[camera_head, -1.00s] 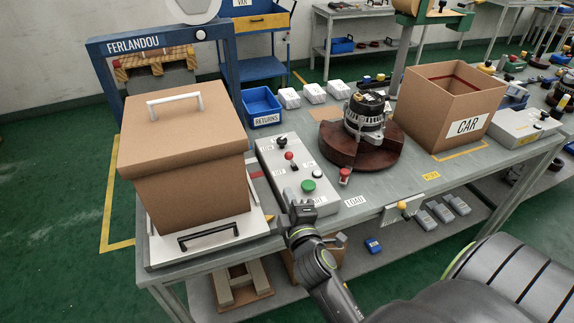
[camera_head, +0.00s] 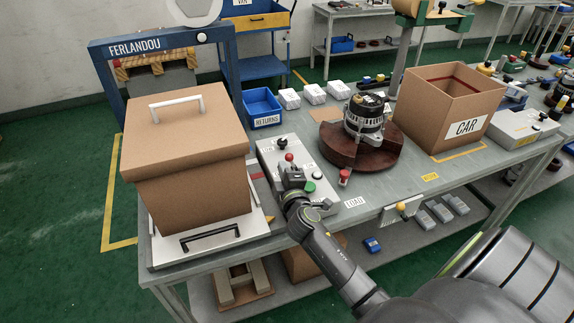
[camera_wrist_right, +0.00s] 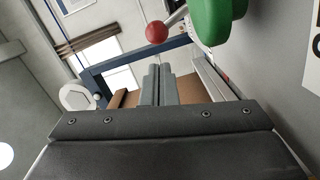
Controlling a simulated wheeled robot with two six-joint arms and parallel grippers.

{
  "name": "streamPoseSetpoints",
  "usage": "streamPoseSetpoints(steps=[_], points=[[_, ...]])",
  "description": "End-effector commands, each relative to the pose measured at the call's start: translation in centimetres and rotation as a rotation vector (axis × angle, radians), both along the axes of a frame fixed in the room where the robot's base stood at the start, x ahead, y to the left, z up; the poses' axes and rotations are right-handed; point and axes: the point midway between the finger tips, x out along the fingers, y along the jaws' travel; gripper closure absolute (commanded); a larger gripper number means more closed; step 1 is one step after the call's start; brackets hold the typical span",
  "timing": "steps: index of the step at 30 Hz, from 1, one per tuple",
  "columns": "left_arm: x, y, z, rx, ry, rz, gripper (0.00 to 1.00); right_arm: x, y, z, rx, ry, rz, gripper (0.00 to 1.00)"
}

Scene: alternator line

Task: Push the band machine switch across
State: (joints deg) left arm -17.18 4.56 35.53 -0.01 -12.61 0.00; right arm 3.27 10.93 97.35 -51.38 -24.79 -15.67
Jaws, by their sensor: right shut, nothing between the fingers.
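A grey control panel (camera_head: 267,154) lies on the table beside the lidded carton. My right gripper (camera_head: 291,171) is shut and empty, low over the panel just in front of the red ball and left of the green button. My left gripper is out of view.
An alternator (camera_head: 365,118) on a round brown stand (camera_head: 345,156), a red button (camera_head: 344,177) and an open CAR carton (camera_head: 450,105) are to the right.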

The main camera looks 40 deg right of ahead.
Motion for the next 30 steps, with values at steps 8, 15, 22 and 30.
streamPoseSetpoints(steps=[8,15,22,30], points=[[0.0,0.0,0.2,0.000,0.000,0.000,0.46,0.9,-1.8,-0.3,0.000,-0.001,0.000,1.00],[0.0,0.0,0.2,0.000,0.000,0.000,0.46,0.9,-1.9,-0.4,0.001,-0.001,0.001,1.00],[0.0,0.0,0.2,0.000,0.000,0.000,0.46,0.9,-2.0,-0.3,0.015,-0.006,0.001,1.00],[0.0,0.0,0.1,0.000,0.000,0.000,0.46,0.8,-2.2,-0.1,0.065,-0.017,0.001,1.00]])
